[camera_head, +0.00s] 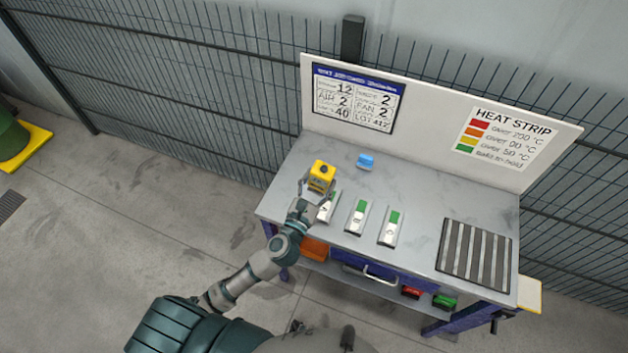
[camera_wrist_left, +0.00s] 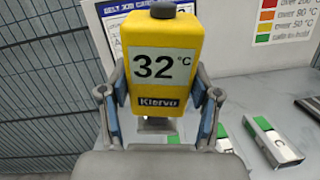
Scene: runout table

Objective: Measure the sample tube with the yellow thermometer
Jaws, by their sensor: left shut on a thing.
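The yellow thermometer (camera_head: 321,174) is a boxy block with a dark knob on top, upright over the left part of the table. In the left wrist view its display (camera_wrist_left: 162,67) reads 32 °C. My left gripper (camera_head: 317,191) is shut on it, a finger on each side. Three pale pieces with green patches lie in a row: the left one (camera_head: 326,208) is partly hidden by my gripper, then the middle one (camera_head: 357,217) and the right one (camera_head: 391,228). I cannot tell which is the sample tube. My right gripper is not in view.
A small blue object (camera_head: 366,161) lies behind the row. A slatted grille (camera_head: 474,254) covers the table's right part. A back panel (camera_head: 430,120) carries a board and a heat strip chart (camera_head: 502,138). Orange, red and green boxes sit on the lower shelf.

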